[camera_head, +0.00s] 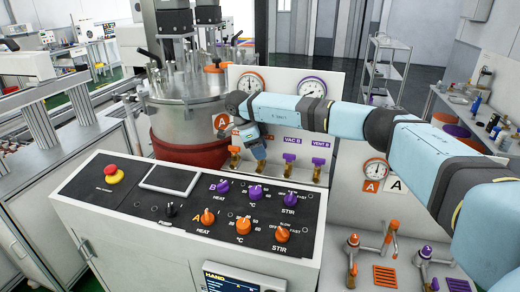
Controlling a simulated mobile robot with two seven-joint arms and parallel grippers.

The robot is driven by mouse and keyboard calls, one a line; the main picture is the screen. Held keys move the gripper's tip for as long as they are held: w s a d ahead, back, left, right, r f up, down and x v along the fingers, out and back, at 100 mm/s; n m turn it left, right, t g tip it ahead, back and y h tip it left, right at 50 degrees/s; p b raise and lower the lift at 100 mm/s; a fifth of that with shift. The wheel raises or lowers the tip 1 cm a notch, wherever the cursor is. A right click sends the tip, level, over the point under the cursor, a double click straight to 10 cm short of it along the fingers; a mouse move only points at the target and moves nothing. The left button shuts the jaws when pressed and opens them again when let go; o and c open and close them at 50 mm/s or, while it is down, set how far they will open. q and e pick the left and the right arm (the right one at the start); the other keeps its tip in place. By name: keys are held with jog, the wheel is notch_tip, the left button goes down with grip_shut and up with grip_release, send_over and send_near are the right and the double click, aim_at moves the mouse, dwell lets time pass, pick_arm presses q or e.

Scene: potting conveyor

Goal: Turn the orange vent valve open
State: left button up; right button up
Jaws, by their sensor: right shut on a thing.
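A white panel behind the console carries a row of small brass valves. The purple-handled VAC B valve (289,158) and VENT B valve (318,162) are plain to see at the right of the row. Left of them is a valve with a brass body (235,162) and some orange at its top. My right arm comes in from the right and bends down at the wrist. My right gripper (258,150) is shut on the orange vent valve, whose handle it mostly hides; I cannot tell the handle's angle. My left gripper is not in view.
A console (140,207) with orange and purple knobs and a red stop button (110,170) stands in front. A steel vessel (190,110) is behind it at left. Gauges (313,88) sit above the valves. Orange and purple taps (352,243) are at lower right.

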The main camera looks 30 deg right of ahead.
jog(key=shift+m, duration=0.6)
jog(key=o, duration=0.9)
